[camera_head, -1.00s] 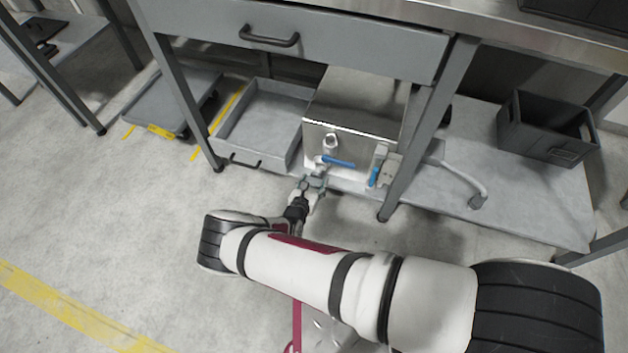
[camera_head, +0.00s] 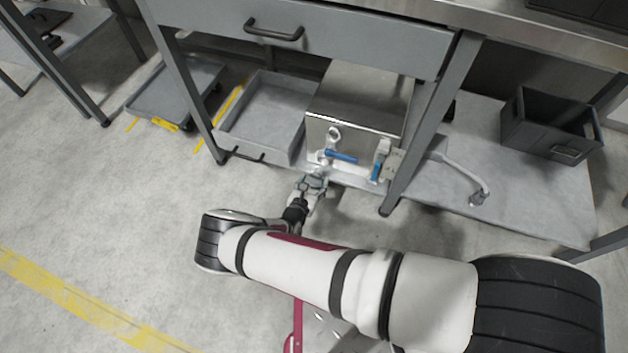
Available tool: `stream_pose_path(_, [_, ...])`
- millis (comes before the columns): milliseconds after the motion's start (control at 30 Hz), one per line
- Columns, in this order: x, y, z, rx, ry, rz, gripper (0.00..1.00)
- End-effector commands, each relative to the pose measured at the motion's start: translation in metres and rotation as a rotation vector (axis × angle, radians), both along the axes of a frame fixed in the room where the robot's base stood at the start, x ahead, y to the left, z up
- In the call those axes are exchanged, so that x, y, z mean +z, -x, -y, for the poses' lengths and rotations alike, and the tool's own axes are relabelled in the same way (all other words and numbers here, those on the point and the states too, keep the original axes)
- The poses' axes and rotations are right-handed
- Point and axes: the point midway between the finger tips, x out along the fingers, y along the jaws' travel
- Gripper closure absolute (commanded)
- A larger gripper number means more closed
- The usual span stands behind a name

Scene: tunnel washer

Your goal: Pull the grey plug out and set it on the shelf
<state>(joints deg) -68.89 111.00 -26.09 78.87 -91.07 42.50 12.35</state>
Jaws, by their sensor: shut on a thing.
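A steel box (camera_head: 357,107) stands on the grey lower shelf (camera_head: 520,204) under the bench. Its front carries a blue-handled valve (camera_head: 341,156) and a second blue lever (camera_head: 376,172) beside a light grey fitting. My gripper (camera_head: 316,179) is just in front of and below the valve, by the shelf's front edge. It is shut on the grey plug, which is small and mostly hidden between the fingers. A gap seems to show between the fingertips and the valve; the exact distance is hard to tell.
An open grey tray (camera_head: 262,118) is left of the box. A bench leg (camera_head: 420,140) stands close on the right. A grey hose (camera_head: 467,176) lies on the shelf, with a dark crate (camera_head: 551,125) behind it. Clear shelf lies between them.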

Motion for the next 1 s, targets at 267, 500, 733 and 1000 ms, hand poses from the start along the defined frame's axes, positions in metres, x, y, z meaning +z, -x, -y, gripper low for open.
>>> stream_pose_path(267, [0.0,0.007,-0.003,0.0,0.0,0.0,1.0])
stream_pose_path(500, [0.0,0.013,-0.005,0.001,0.0,0.001,1.0])
stream_pose_path(733, [0.0,0.019,-0.008,0.001,0.0,0.001,1.0])
stream_pose_path(1000, [0.0,0.026,-0.01,0.0,0.0,0.0,1.0])
